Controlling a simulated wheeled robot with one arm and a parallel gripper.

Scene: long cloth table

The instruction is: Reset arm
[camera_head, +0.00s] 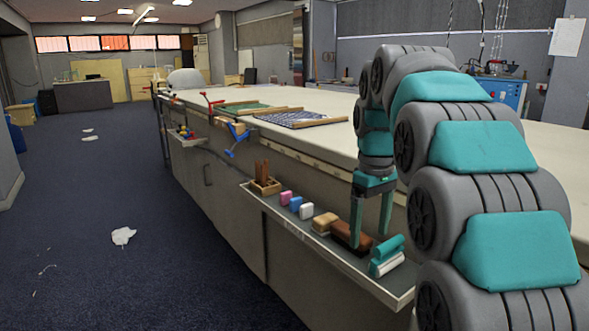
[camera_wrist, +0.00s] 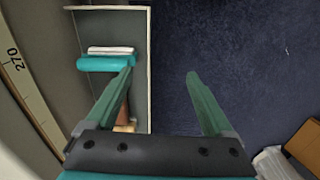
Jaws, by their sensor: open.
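My gripper (camera_head: 371,214) hangs with its fingers pointing down at the side of the long table (camera_head: 330,121). It is open, and nothing shows between its fingers. In the head view the fingers overlap the narrow side shelf (camera_head: 283,222) and part of a dark brown brush-like block (camera_head: 349,236). In the wrist view the two green fingers (camera_wrist: 160,78) are spread wide, the left one over the shelf and the right one over the dark floor. A teal and white roller-like item (camera_head: 387,257) lies near the shelf's end; it also shows in the wrist view (camera_wrist: 106,62).
The shelf also holds a tan block (camera_head: 324,222), white, blue and pink blocks (camera_head: 296,205), and a wooden holder (camera_head: 264,183). Framed cloths (camera_head: 298,118) and red and blue clamps (camera_head: 234,138) sit along the table. The floor at left is mostly open, with white scraps (camera_head: 122,236).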

